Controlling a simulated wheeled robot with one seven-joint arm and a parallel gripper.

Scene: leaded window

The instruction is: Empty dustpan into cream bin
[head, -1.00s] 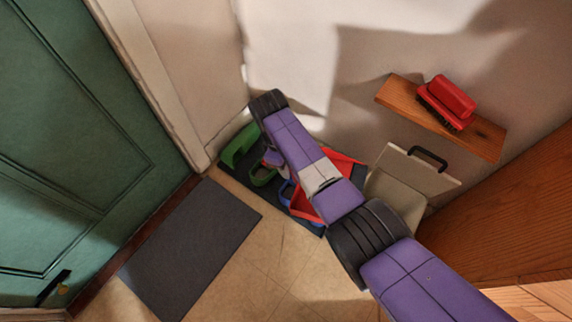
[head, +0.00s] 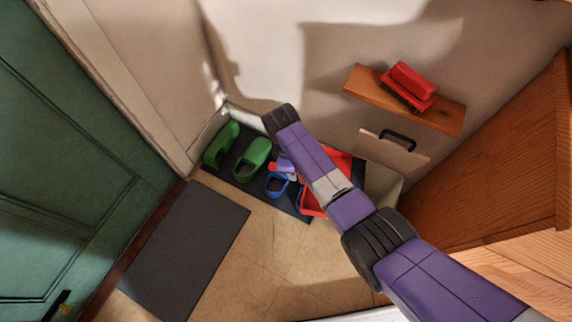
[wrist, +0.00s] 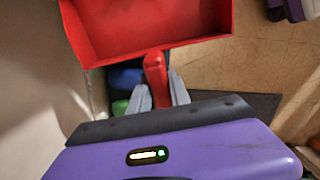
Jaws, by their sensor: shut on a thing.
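My gripper (wrist: 158,88) is shut on the handle of the red dustpan (wrist: 150,28), with one finger on each side of it. The pan lies beyond the fingers in the wrist view, and no debris can be made out in it. In the head view my arm hides the middle of the dustpan (head: 312,202); red parts show on both sides. The cream bin (head: 384,190) stands to the right of my arm, partly hidden by it. Its lid (head: 393,151) with a black handle is raised against the wall side. The dustpan is left of the bin.
Green shoes (head: 252,160) and blue shoes (head: 277,186) lie on a dark tray mat below the dustpan. A shelf (head: 440,117) with a red brush (head: 411,82) is above the bin. A wooden cabinet (head: 500,170) stands right. A grey doormat (head: 188,245) lies by the green door.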

